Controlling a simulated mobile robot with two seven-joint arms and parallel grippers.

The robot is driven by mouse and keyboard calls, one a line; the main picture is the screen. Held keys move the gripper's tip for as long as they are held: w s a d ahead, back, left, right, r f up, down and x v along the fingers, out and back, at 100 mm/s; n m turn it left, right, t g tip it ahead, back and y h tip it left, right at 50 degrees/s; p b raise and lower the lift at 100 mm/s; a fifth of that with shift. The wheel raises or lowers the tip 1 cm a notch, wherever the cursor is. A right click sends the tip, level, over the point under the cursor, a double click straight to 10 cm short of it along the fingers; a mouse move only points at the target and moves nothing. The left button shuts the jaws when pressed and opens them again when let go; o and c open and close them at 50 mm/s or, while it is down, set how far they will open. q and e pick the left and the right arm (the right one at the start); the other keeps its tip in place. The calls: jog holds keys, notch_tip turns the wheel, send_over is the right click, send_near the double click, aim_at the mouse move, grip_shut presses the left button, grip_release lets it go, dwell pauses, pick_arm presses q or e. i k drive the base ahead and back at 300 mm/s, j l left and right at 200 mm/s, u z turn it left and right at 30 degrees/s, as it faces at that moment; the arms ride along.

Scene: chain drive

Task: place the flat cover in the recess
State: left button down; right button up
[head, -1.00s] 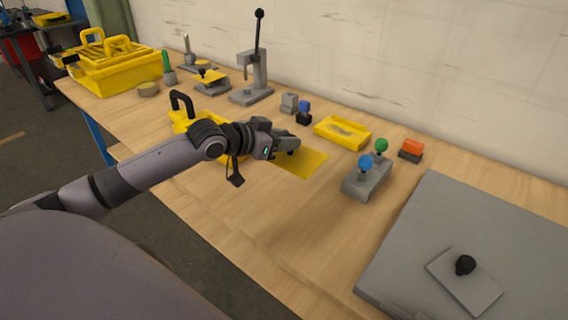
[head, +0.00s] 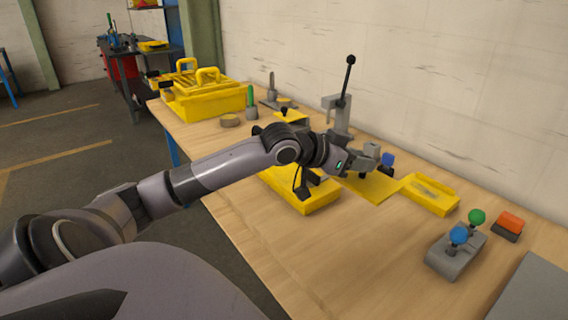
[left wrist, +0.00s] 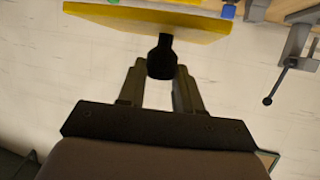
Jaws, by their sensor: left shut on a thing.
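My left gripper (head: 362,163) is shut on the black knob (left wrist: 161,58) of a flat yellow cover (left wrist: 140,20), seen nearly edge-on in the left wrist view. In the head view the cover (head: 374,188) shows as a flat yellow sheet just beyond and below the gripper, over the bench; its gap to the surface cannot be told. A shallow yellow tray (head: 446,208) with a sunken floor lies right of it. A yellow housing (head: 306,200) lies under my left forearm, partly hidden. I cannot tell which one holds the recess. My right gripper is not in view.
A lever press (head: 336,112) stands behind the gripper, with a blue block (head: 388,159) near it. A grey base (head: 446,262) with blue and green balls stands at right. A yellow crate (head: 205,102) stands far left. The front bench top (head: 260,235) is clear.

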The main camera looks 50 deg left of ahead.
aim_at(288, 172)
jog(key=i+j, duration=0.1)
jog(key=j, duration=1.05)
jog(key=i+j, duration=0.15)
jog(key=j, duration=0.45)
